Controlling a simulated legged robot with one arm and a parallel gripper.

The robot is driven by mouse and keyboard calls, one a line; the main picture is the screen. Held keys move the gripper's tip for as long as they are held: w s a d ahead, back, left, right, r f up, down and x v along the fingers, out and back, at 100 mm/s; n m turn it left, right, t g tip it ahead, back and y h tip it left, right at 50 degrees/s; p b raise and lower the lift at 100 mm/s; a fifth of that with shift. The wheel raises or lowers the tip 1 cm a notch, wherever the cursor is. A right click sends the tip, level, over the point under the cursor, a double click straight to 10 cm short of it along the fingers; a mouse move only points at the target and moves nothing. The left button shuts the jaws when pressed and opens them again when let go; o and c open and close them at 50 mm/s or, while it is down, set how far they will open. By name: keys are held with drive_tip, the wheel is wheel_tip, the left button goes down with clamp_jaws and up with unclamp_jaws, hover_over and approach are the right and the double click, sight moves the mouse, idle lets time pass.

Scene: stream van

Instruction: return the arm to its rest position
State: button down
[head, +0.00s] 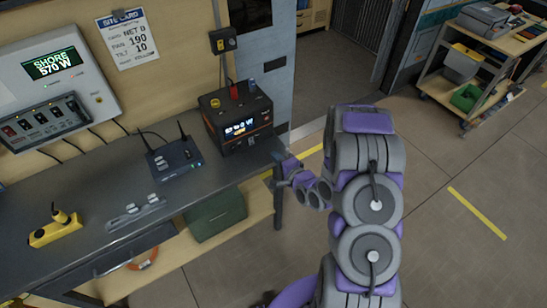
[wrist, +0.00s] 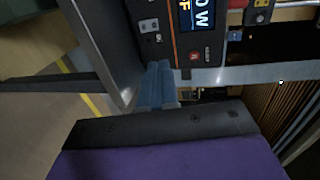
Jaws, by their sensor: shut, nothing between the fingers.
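My arm (head: 367,200), grey and purple, rises at the right of the head view. It is bent, with its forearm reaching left toward the bench corner. My gripper (head: 277,172) is at its end, near the right end of the bench (head: 120,215). In the wrist view my gripper (wrist: 158,84) has its fingers together, with nothing seen between them. A black power unit (head: 238,118) with a lit display stands on the bench close beyond the gripper. Its front panel (wrist: 192,35) fills the top of the wrist view. I cannot tell the exact gap.
A router with antennas (head: 175,160), a grey strip (head: 135,212) and a yellow device (head: 55,230) lie on the bench. A green box (head: 215,213) is below. A shelf cart (head: 478,70) stands at the far right. The floor (head: 460,170) right of my arm is clear.

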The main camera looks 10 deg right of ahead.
drive_tip(key=s+d+r+n+g+h, duration=0.3)
drive_tip(key=s+r+n+g+h, duration=0.3)
drive_tip(key=s+r+n+g, duration=0.4)
drive_tip(key=s+a+r+n+g, duration=0.1)
drive_tip(key=s+r, duration=0.3)
drive_tip(key=s, duration=0.6)
drive_tip(key=s+a+r+n+g, duration=0.2)
drive_tip(key=s+r, duration=0.3)
drive_tip(key=s, duration=0.6)
drive_tip(key=s+a+r+n+g+y, duration=0.1)
drive_tip(key=s+a+r+g, duration=0.2)
drive_tip(key=s, duration=0.7)
wheel_tip(320, 180, up, 2)
drive_tip(key=shift+s+a+r+n, duration=0.15)
drive_tip(key=shift+s+r+n, duration=0.05)
drive_tip(key=shift+s+n, duration=0.1)
drive_tip(key=shift+w+a, duration=0.1)
